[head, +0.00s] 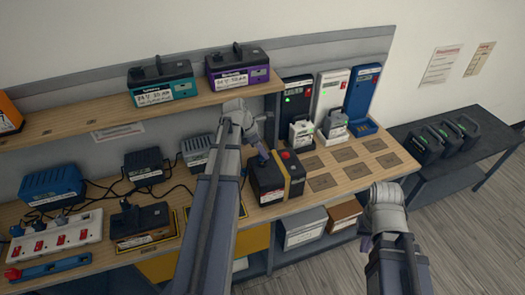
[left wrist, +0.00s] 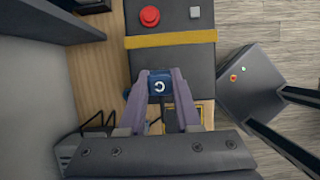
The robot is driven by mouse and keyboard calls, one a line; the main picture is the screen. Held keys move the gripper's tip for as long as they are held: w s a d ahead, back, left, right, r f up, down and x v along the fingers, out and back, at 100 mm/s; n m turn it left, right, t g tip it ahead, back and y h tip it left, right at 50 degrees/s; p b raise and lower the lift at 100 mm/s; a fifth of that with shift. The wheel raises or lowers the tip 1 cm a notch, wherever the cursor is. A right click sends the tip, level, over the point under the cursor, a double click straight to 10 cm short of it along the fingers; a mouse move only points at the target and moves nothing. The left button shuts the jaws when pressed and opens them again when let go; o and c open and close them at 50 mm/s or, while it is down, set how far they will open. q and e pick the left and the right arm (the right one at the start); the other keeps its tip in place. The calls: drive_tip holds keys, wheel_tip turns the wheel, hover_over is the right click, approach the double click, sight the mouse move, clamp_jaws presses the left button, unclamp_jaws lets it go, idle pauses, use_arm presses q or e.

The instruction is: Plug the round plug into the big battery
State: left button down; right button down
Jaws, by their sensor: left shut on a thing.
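The big battery (head: 268,184) is a dark box with a yellow strap and a red button on top. It stands on the bench in the head view, and its top also shows in the left wrist view (left wrist: 171,66). My left gripper (head: 261,154) is over the near left part of the battery. In the left wrist view its purple fingers (left wrist: 161,88) are shut on a small blue plug (left wrist: 159,85) with a white round-arrow mark. The plug overlaps the battery top; I cannot tell whether they touch.
Chargers (head: 300,95) stand behind the battery. A shelf (head: 100,117) above the bench holds teal and purple batteries. Left are a power strip (head: 62,237), a dark battery (head: 142,222) and loose cables. Marked squares right of the battery are bare.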

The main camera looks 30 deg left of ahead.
use_arm(q)
drive_tip(key=shift+f+b, duration=0.9)
drive_tip(key=shift+f, duration=0.05)
drive_tip(key=c, duration=0.5)
unclamp_jaws()
drive_tip(key=shift+r, duration=0.15)
drive_tip(key=p+v, duration=0.7)
drive_tip(key=shift+s+a+r, duration=0.1)
drive_tip(key=shift+s+r, duration=0.05)
drive_tip(key=shift+r, duration=0.1)
